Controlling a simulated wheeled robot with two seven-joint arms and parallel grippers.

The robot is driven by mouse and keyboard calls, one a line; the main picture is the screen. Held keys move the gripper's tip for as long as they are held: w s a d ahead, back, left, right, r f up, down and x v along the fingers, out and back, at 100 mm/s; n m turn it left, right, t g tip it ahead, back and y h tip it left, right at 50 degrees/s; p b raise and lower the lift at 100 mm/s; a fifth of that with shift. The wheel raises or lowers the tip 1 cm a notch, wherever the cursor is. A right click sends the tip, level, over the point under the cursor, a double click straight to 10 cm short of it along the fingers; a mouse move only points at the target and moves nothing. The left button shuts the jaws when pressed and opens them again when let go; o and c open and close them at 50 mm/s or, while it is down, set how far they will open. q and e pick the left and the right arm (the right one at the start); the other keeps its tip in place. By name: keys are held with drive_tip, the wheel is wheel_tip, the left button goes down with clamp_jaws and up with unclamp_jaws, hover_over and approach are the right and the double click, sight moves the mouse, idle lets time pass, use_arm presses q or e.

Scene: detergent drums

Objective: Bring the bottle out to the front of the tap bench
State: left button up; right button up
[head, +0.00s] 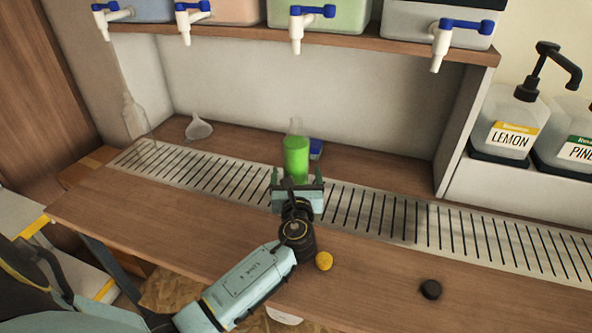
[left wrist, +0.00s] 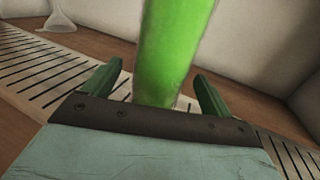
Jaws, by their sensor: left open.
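The bottle (head: 296,158) is clear and holds bright green liquid. It stands upright at the back edge of the slotted drip grille on the tap bench (head: 140,217), below the drum taps. In the left wrist view the bottle (left wrist: 172,50) rises just beyond and between my fingertips. My left gripper (head: 297,186) is open, with one finger on each side in front of the bottle; it also shows in the left wrist view (left wrist: 158,85). I cannot tell whether the fingers reach around the bottle. My right gripper is in neither view.
Drums with blue-handled taps (head: 298,25) hang over the back. A clear funnel (head: 198,128) lies at the back left, and a clear empty bottle (head: 135,115) stands left of it. A blue item (head: 316,149) sits behind the green bottle. A yellow cap (head: 323,261) and black cap (head: 430,289) lie on the front strip.

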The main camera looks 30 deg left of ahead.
sight(296, 164)
use_arm(q)
drive_tip(key=shift+b+x, duration=0.45)
drive_tip(key=shift+x, duration=1.65)
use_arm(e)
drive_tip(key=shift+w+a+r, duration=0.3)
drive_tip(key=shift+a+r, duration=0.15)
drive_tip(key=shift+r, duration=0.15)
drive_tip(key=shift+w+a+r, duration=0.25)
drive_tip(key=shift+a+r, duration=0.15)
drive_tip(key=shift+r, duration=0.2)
use_arm(q)
drive_tip(key=c, duration=1.5)
drive_tip(key=shift+r, duration=0.15)
drive_tip(key=shift+c, duration=0.3)
